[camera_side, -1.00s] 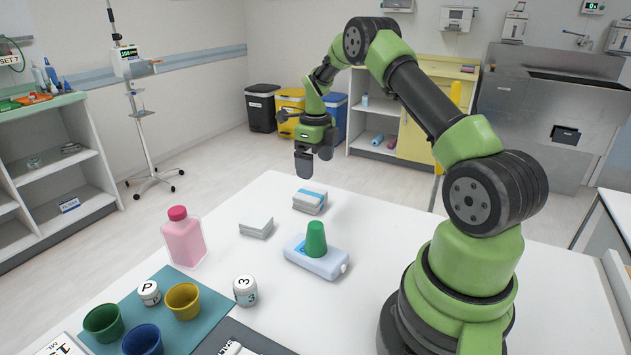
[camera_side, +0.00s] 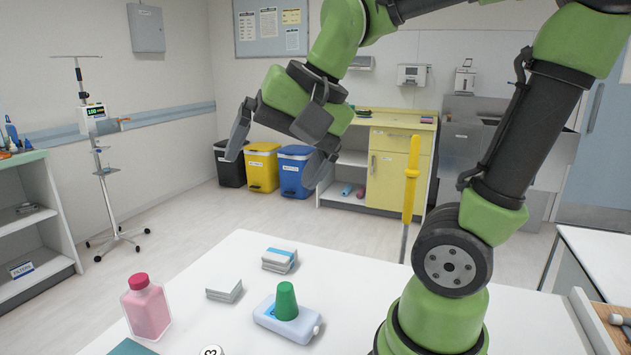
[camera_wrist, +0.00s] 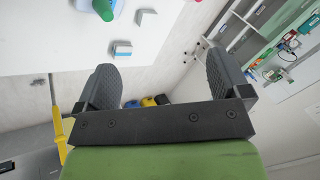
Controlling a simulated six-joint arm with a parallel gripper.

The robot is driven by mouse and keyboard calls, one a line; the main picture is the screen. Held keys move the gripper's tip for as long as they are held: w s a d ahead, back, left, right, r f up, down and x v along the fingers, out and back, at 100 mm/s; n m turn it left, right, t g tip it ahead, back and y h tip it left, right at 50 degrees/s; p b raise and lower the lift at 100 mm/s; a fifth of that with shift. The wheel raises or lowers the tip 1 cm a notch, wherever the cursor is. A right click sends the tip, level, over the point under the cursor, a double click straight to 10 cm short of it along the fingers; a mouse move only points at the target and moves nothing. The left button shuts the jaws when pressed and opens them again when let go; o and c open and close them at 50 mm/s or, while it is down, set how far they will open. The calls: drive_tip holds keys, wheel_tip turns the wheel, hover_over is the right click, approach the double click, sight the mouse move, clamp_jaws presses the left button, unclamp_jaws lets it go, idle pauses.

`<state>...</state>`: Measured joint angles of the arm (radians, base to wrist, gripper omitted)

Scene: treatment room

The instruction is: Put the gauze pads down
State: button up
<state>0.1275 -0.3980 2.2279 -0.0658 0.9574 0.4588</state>
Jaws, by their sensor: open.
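Two small stacks of pads lie flat on the white table, apart from each other. One is a plain white stack (camera_side: 224,290); the other is a white stack with a blue band (camera_side: 279,260), behind and to its right. I cannot tell for certain which is the gauze pads. My gripper (camera_side: 278,148) is high above the far side of the table, tilted, its fingers wide apart with nothing between them. In the wrist view my gripper (camera_wrist: 165,82) is also empty, and the banded stack (camera_wrist: 122,49) and the plain stack (camera_wrist: 146,17) lie beyond the fingers.
A pale blue-white bottle (camera_side: 273,323) lies on the table with an upturned green cup (camera_side: 287,301) against it. A pink bottle (camera_side: 146,309) stands at the left. A teal mat (camera_side: 131,347) is partly cut off at the bottom. Bare table (camera_side: 380,275) lies right of the stacks.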

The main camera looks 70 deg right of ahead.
drive_tip(key=s+a+f+n+t+y, duration=0.1)
drive_tip(key=s+a+n, duration=0.2)
drive_tip(key=s+n, duration=0.3)
drive_tip(key=shift+f+n, duration=0.15)
drive_tip(key=shift+n, duration=0.25)
